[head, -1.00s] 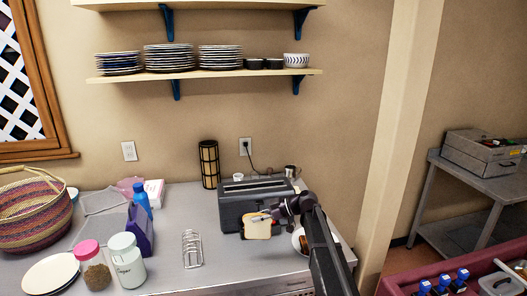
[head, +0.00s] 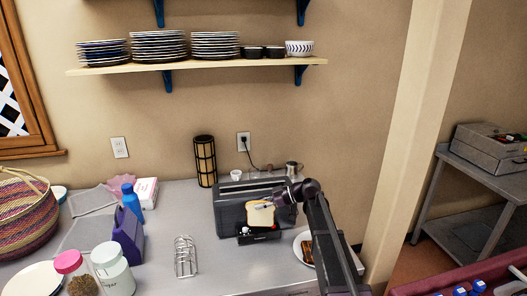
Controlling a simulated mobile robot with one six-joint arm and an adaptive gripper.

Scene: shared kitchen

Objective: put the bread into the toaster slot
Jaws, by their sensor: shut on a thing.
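A slice of bread (head: 259,217) with a brown crust is held upright in front of the toaster. My gripper (head: 268,205) is shut on it at its upper right edge. The dark grey toaster (head: 228,208) stands on the steel counter against the back wall. Its long top slot (head: 250,184) is visible, and the bread is below and in front of it. The bread hides part of the toaster's front. I cannot tell whether the bread touches the toaster.
A plate (head: 299,242) with brown food lies right of the toaster, partly behind my arm. A wire rack (head: 185,257) stands at the front left. A jar (head: 113,270) and a purple box (head: 128,236) are further left. A cylindrical lamp (head: 205,161) stands behind.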

